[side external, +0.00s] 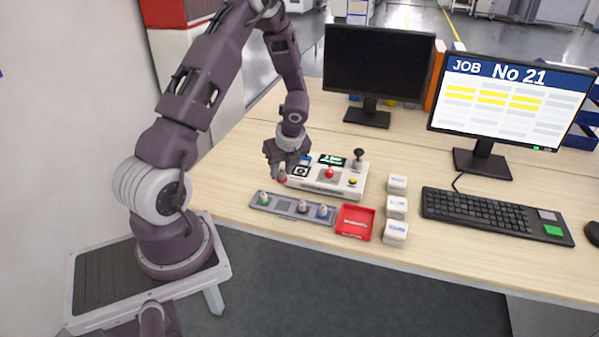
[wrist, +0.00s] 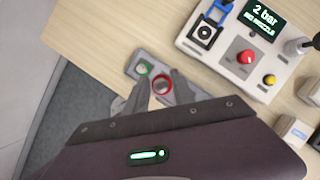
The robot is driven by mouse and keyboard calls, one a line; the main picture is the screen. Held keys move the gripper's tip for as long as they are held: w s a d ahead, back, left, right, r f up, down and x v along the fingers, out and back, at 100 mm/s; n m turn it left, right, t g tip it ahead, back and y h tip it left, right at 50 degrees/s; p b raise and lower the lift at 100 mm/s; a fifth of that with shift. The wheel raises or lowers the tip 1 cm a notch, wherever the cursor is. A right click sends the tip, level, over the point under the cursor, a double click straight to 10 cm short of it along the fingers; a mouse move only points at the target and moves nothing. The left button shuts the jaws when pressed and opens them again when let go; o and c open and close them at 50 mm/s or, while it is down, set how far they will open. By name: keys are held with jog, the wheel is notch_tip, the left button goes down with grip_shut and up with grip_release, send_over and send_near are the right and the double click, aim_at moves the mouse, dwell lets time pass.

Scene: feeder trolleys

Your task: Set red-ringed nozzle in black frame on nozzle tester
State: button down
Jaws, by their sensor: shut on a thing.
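My gripper (side external: 281,177) is shut on the red-ringed nozzle (wrist: 162,85), which shows between the fingertips in the wrist view. In the side view its red (side external: 282,178) shows under the fingers, above the grey nozzle rail (side external: 283,205) and near the tester's left end. The white nozzle tester (side external: 325,181) stands behind the rail. Its black frame (wrist: 205,34), a square with a pale ring and dark centre, is on the tester's left part and looks empty. It also shows in the side view (side external: 301,171), right of my gripper.
The rail holds a green-ringed nozzle (side external: 263,198), a dark one (side external: 303,206) and a blue one (side external: 322,210). A blue part (wrist: 218,12) sits behind the frame. The tester has a red button (wrist: 246,57), and its screen (wrist: 265,17) reads 2 bar. A red tray (side external: 355,222) lies right.

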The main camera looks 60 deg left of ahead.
dwell(0.3)
jog(key=w+a, duration=0.8)
jog(key=w, duration=0.2)
jog(key=shift+w+a+f, duration=0.1)
jog(key=shift+f, duration=1.3)
jog(key=shift+w+a+f, duration=0.1)
jog(key=shift+f, duration=1.3)
jog(key=shift+f, duration=0.1)
jog(key=c, duration=1)
grip_release()
jog(key=v, duration=0.7)
